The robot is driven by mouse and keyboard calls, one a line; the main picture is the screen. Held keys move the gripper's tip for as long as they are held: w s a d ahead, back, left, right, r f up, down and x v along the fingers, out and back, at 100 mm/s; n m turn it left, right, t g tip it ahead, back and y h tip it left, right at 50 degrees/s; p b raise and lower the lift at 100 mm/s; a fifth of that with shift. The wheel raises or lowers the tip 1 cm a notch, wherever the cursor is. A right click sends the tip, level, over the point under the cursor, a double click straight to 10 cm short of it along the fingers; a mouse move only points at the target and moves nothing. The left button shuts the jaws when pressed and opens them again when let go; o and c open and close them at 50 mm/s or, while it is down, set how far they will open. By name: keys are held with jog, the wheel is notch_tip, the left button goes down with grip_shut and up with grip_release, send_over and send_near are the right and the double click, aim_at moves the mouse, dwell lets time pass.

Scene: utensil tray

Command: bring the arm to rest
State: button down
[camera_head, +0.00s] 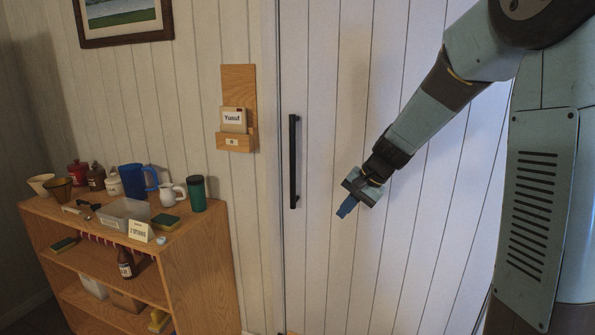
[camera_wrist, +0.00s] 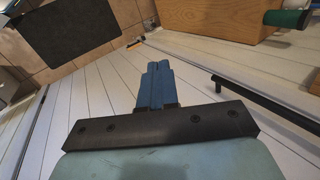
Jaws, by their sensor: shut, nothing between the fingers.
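My gripper (camera_head: 346,207) hangs in the air at the end of my arm, in front of the white plank door (camera_head: 400,250), pointing down and to the left. Its blue fingers are pressed together with nothing between them. In the wrist view the closed blue fingers of my gripper (camera_wrist: 155,70) show at the centre. The gripper is apart from the shelf and from everything on it.
A wooden shelf unit (camera_head: 200,270) stands at the left, holding a clear tray (camera_head: 122,222), a blue pitcher (camera_head: 138,182), a green cup (camera_head: 196,194) and several other items. A black door handle (camera_head: 294,160) lies left of my gripper. A wall holder (camera_head: 237,143) hangs beside the door.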

jog(key=s+d+r+n+t+h, duration=0.1)
jog(key=s+d+r+h, duration=0.1)
jog(key=s, duration=0.7)
jog(key=s+d+r+n+t+h, duration=0.1)
jog(key=s+d+r+n+h, duration=0.1)
jog(key=s+d+r, duration=0.3)
jog(key=s+d+r+n+t+h, duration=0.1)
jog(key=s+d+r+n, duration=0.1)
jog(key=s, duration=1.1)
jog(key=shift+d+r+h, duration=0.4)
jog(key=shift+d+r, duration=0.45)
jog(key=shift+d, duration=0.1)
jog(key=shift+s, duration=0.1)
